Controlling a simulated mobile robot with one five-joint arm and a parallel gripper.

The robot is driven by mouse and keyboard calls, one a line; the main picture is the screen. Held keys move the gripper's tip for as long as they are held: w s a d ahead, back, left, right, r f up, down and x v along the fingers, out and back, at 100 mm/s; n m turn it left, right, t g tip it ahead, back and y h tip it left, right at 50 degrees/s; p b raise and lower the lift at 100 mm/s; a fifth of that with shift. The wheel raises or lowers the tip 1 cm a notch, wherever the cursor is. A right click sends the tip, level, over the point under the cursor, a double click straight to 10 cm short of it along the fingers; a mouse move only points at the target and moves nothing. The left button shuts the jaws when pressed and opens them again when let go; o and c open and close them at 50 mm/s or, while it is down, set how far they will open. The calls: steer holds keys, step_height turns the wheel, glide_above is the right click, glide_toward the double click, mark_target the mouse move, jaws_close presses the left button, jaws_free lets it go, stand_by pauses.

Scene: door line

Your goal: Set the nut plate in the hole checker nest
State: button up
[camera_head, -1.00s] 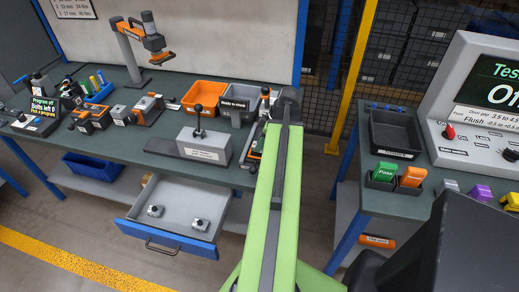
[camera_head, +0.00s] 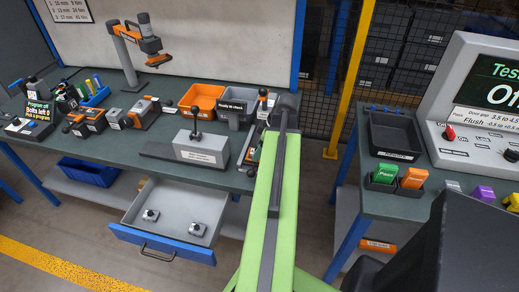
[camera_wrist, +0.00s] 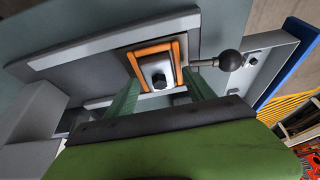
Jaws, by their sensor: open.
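In the wrist view, a small grey nut plate (camera_wrist: 158,73) with a dark centre sits inside a square orange-edged frame (camera_wrist: 134,64) that looks like the nest. Whether it is fully seated I cannot tell. My gripper (camera_wrist: 163,84) is open, its two green fingers just below the frame on either side of the plate; contact cannot be made out. A lever with a black ball knob (camera_wrist: 229,60) is right of the frame. In the head view my arm hides the gripper and most of this station. Two similar plates (camera_head: 150,215) (camera_head: 197,229) lie in the open drawer.
The drawer (camera_head: 162,245) projects from the bench front. A grey labelled block (camera_head: 200,149) with a black knob stands left of my arm. Orange (camera_head: 203,97) and grey (camera_head: 233,110) bins stand behind it. A second bench with a tester (camera_head: 480,110) is at the right.

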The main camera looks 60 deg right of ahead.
steer(key=p+v, duration=1.1)
steer(key=v, duration=0.1)
steer(key=shift+r, duration=0.15)
steer(key=shift+m+g+y, duration=0.3)
steer(key=shift+g, duration=0.5)
steer(key=w+a, duration=0.3)
steer(key=w, duration=0.1)
steer(key=w+a, duration=0.7)
steer(key=w, duration=0.1)
steer(key=shift+w+a+f, duration=0.2)
steer(key=shift+a+f, duration=0.05)
steer(key=shift+f, duration=0.15)
steer(key=w+a+m+g, duration=0.1)
steer(key=w+a, duration=0.5)
steer(key=a, duration=0.6)
steer(key=w+a+m+g, duration=0.1)
steer(key=w+a, duration=0.5)
steer(key=a, duration=0.6)
steer(key=w+a+f+m+h, duration=0.1)
steer(key=a+h, duration=0.1)
steer(key=a, duration=1.5)
steer(key=shift+w+g, duration=0.35)
steer(key=shift+g, duration=0.05)
